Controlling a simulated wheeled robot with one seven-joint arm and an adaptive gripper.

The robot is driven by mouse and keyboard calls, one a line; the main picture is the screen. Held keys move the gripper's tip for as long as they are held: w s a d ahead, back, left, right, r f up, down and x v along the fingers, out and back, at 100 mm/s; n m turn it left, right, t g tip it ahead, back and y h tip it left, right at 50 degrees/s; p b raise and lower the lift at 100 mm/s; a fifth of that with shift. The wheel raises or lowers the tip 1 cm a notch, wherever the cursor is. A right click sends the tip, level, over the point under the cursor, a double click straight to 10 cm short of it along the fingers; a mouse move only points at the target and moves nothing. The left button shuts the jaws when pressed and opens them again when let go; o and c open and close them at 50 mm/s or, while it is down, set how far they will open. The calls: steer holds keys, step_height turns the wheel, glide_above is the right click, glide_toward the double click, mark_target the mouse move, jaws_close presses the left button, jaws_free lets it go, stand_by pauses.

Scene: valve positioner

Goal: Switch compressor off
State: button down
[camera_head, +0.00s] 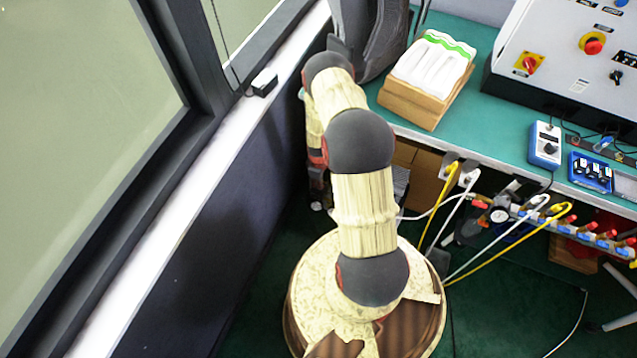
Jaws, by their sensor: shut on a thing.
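My arm rises from the lower middle and bends over and down at the left end of the bench, beside the dark wall. Its far end drops behind my own arm links, and I cannot make out my gripper's fingers or anything in them. No compressor can be clearly identified in this view. A sloped grey control panel (563,88) on the bench at upper right carries a red-on-yellow rotary switch (529,64) and a red emergency button (592,44). My arm is well apart from both.
The green bench (478,122) holds a cardboard box with white packets (432,73) and a blue-white meter (545,145). Hoses and a valve manifold (560,225) hang below its front edge. A window ledge (190,215) runs along the left, close to my arm.

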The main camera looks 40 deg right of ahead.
steer(key=c, duration=2)
jaws_free()
steer(key=shift+o, duration=0.2)
steer(key=shift+r, duration=0.1)
step_height(320, 180, up, 12)
